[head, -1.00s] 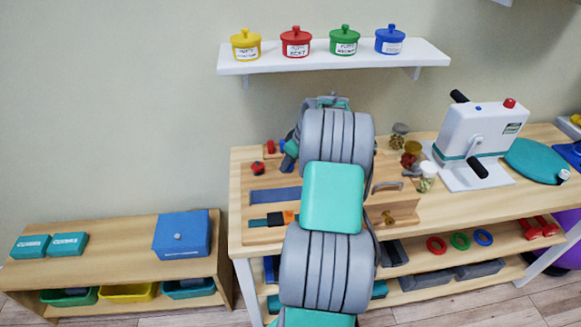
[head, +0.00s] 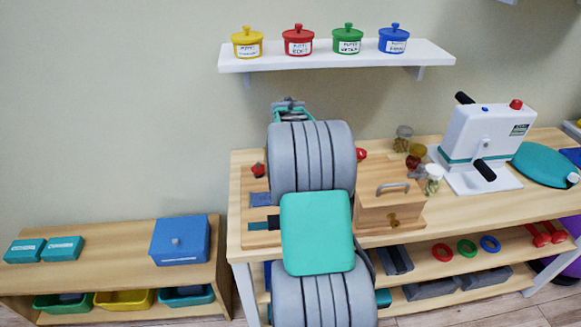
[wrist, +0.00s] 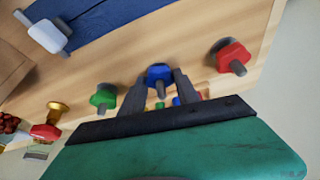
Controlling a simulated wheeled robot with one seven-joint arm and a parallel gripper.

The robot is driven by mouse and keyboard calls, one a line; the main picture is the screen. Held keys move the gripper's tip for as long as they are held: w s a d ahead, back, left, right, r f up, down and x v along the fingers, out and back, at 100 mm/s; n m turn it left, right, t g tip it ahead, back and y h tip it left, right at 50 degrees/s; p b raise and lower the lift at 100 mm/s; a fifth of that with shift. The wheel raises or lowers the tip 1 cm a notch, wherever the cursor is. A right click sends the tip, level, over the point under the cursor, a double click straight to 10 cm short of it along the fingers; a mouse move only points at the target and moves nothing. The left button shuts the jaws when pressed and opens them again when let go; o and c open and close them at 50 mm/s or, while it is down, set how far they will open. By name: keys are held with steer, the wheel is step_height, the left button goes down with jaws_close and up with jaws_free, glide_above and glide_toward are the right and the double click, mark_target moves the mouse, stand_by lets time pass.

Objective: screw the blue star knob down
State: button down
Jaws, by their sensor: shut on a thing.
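The blue star knob (wrist: 159,73) is between the two fingers of my gripper (wrist: 159,80) in the wrist view, and the gripper is shut on it. A bolt end shows just below the knob. Whether the knob sits on its thread, and how far down, I cannot tell. In the head view my arm hides the blue knob and the gripper fingers. A green knob (wrist: 103,97) is left of the gripper and a red knob (wrist: 231,56) is to its right, both apart from the fingers. The red knob also shows in the head view (head: 258,169).
A wooden box (head: 391,210) with a grey handle stands right of my arm on the bench (head: 450,215). Small jars (head: 415,155) and a white crank machine (head: 485,140) are farther right. A shelf (head: 340,58) with lidded pots is on the wall above.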

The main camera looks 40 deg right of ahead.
steer(key=m, duration=0.2)
steer(key=m+g+h, duration=0.1)
steer(key=m, duration=0.1)
steer(key=shift+w+r, duration=0.15)
steer(key=shift+w, duration=0.05)
steer(key=shift+r+m+g+h, duration=0.1)
steer(key=shift+m+g+h, duration=0.2)
steer(key=shift+m+g, duration=0.85)
steer(key=shift+m+t, duration=0.45)
steer(key=shift+m, duration=0.2)
steer(key=c, duration=1.1)
jaws_free()
steer(key=shift+o, duration=1.1)
steer(key=shift+a, duration=0.1)
steer(key=v, duration=0.7)
steer(key=shift+r, duration=0.3)
